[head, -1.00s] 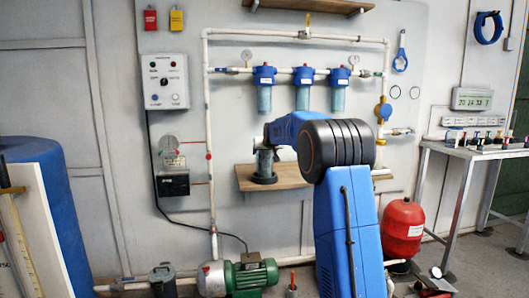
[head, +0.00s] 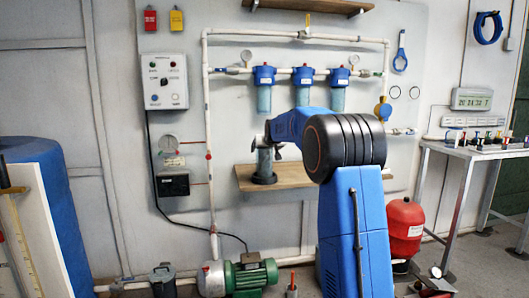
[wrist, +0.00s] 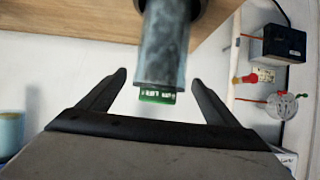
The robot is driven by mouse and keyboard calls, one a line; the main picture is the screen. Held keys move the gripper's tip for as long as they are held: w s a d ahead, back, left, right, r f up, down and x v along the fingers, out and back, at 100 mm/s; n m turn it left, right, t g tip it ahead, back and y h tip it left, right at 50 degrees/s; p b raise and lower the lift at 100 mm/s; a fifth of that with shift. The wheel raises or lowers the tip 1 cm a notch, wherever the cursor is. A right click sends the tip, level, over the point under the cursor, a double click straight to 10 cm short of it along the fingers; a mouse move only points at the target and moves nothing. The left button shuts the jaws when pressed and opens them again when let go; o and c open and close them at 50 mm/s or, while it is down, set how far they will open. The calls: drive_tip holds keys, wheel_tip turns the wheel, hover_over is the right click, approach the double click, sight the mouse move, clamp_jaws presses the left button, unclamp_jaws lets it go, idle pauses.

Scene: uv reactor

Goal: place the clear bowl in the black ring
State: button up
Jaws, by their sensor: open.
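The clear bowl (head: 264,161) stands upright in the black ring (head: 264,179) on the wooden shelf. In the wrist view the picture is upside down: the bowl (wrist: 164,45) reaches down from the black ring (wrist: 190,8), and its free end has a green rim. My gripper (wrist: 157,78) is open, with one finger on each side of the bowl's green-rimmed end. Gaps show between both fingers and the bowl. In the head view my gripper (head: 268,140) is at the bowl's top, partly hidden by my arm.
The wooden shelf (head: 290,182) is otherwise bare where visible. Blue filter housings (head: 264,75) hang on the pipe above it. A green pump (head: 250,277) sits below.

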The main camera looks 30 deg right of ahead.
drive_tip(key=v, duration=0.9)
drive_tip(key=s+a+f+n+g+y, duration=0.1)
drive_tip(key=s+a+f, duration=0.2)
drive_tip(key=s+a, duration=0.45)
drive_tip(key=s+a+f+g+y, duration=0.15)
drive_tip(key=s+a, duration=0.25)
drive_tip(key=s, duration=0.7)
drive_tip(key=s+a+f+n+g, duration=0.1)
drive_tip(key=s+a+f, duration=0.3)
drive_tip(key=s, duration=0.6)
drive_tip(key=s+a+f+g, duration=0.1)
drive_tip(key=s+f, duration=0.4)
drive_tip(key=s, duration=0.5)
drive_tip(key=s+a+f+g, duration=0.1)
drive_tip(key=s+a+f, duration=0.3)
drive_tip(key=s, duration=0.5)
drive_tip(key=s+a+f+n+g, duration=0.1)
drive_tip(key=s+a+f, duration=0.2)
drive_tip(key=s+f, duration=0.4)
drive_tip(key=s+y, duration=0.1)
drive_tip(key=s, duration=0.2)
drive_tip(key=shift+s+a+f, duration=0.15)
drive_tip(key=shift+s+f, duration=0.1)
drive_tip(key=shift+s, duration=0.1)
drive_tip(key=shift+g, duration=0.25)
